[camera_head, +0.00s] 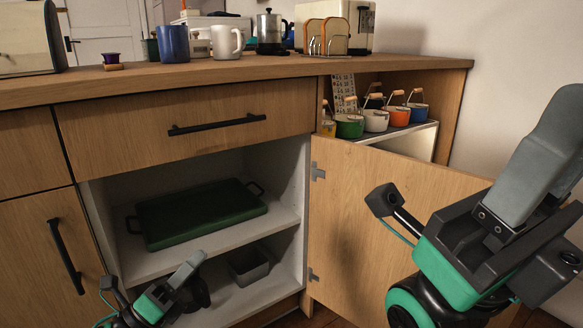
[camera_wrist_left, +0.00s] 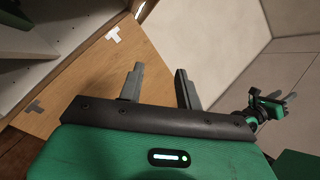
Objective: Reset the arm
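My left gripper (camera_head: 186,270) is low in the head view, in front of the open cabinet. In the left wrist view, its two grey fingers (camera_wrist_left: 160,88) stand apart with nothing between them, before the open door's wooden face. My right gripper (camera_head: 540,155) is large and close at the right of the head view, in front of the open door. Its grey finger points up. It is seen from the side, so its opening cannot be told. Part of my right arm also shows at the right of the left wrist view.
The cabinet door (camera_head: 375,215) stands open beside both arms. A green dish (camera_head: 200,213) with handles lies on the cabinet shelf, and a grey tin (camera_head: 249,266) below. The counter (camera_head: 230,72) holds mugs, a kettle and a toaster. Several colored pots (camera_head: 374,120) stand in the right niche.

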